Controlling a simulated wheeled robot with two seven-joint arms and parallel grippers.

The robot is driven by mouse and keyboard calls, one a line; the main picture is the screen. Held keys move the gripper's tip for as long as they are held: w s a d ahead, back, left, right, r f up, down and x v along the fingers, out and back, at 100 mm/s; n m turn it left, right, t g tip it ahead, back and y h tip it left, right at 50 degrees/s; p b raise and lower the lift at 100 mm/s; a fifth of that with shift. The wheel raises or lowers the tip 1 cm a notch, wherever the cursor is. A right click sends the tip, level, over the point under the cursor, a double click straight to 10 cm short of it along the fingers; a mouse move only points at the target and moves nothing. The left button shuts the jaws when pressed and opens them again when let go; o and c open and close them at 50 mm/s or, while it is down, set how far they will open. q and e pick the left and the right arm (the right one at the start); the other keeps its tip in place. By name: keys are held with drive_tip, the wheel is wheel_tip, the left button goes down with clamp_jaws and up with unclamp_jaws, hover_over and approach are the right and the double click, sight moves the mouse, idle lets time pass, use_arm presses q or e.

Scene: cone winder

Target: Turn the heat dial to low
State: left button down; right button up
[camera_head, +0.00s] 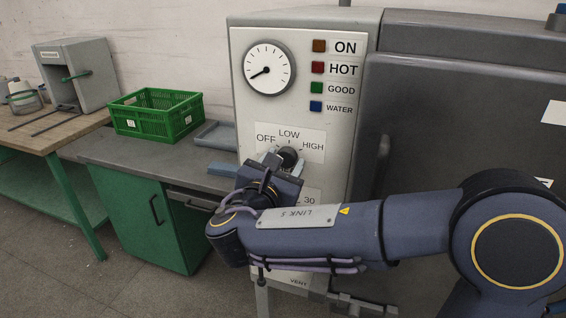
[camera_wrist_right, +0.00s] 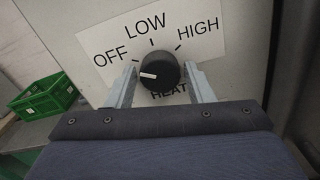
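The heat dial (camera_wrist_right: 161,73) is a round black knob on the machine's pale front panel. Its white mark points left, towards the OFF side of the label (camera_wrist_right: 205,22), which reads OFF, LOW and HIGH. In the head view the dial (camera_head: 288,155) shows just beyond my right gripper (camera_head: 277,158). In the right wrist view the two grey fingers of my right gripper (camera_wrist_right: 161,80) stand on either side of the dial. A small gap shows on each side, so the gripper looks open around it. My left gripper is not in view.
Above the dial are a round gauge (camera_head: 267,68) and coloured lamps beside ON, HOT, GOOD and WATER. A green crate (camera_head: 150,128) stands on the grey counter (camera_head: 105,149) at the left. A dark machine body (camera_head: 460,110) lies right of the panel.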

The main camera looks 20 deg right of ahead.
drive_tip(key=c, duration=0.7)
drive_tip(key=shift+f+m+b, duration=0.2)
drive_tip(key=shift+m+b, duration=0.3)
drive_tip(key=shift+b, duration=0.35)
drive_tip(key=m+b, duration=0.6)
drive_tip(key=b, duration=0.2)
drive_tip(key=shift+f+m, duration=0.1)
drive_tip(key=shift+m, duration=0.3)
drive_tip(key=shift+r+m+b, duration=0.2)
drive_tip(key=shift+m+b, duration=1.65)
drive_tip(key=shift+m, duration=0.15)
drive_tip(key=o, duration=1)
drive_tip(key=shift+r, duration=0.1)
